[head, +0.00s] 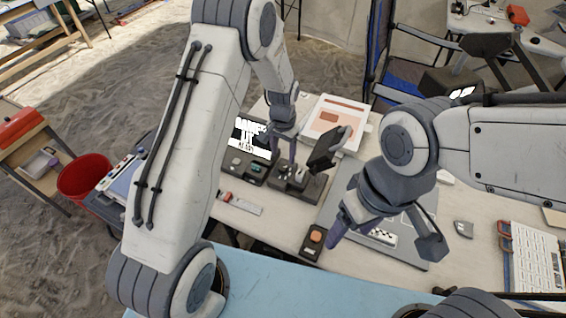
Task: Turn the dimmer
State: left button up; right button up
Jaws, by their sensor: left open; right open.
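I cannot tell for sure which item is the dimmer. A small black box with an orange round top (315,237) lies near the table's front edge. A dark device (308,193) with small parts on top stands farther back, with a black tilted head or screen (328,149) above it. My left gripper (291,164) is open and points down just above the dark device; whether it touches is too small to tell. My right gripper (338,232) is open and empty, just right of the orange-topped box, above the edge of a grey mat.
The grey mat (415,258) holds a small checkered scale. A dark panel (243,168), a white-and-orange board (335,113) and a ruler-like strip (246,206) lie on the table. A white rack (535,255) stands at right. A red bucket (84,176) is at left.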

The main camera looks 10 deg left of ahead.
aim_at(283, 168)
pick_arm(q)
jog(key=shift+r, duration=2.35)
jog(key=s+a+r+n+t, duration=0.1)
jog(key=s+a+r+n, duration=0.1)
jog(key=s+r, duration=0.45)
jog(key=s+a+r+n+t, duration=0.2)
jog(key=s+r, duration=0.1)
jog(key=s, duration=0.7)
jog(key=s+d+r+m+g, duration=0.1)
jog(key=s+d+r+m, duration=0.1)
jog(key=s+d+m, duration=0.2)
jog(key=s+d+r+m+g+h, duration=0.1)
jog(key=s+d+r+m+g, duration=0.1)
jog(key=s+d, duration=0.7)
jog(key=shift+s+d+r+m, duration=0.2)
jog(key=shift+s+r+m, duration=0.15)
jog(key=shift+r+m, duration=0.55)
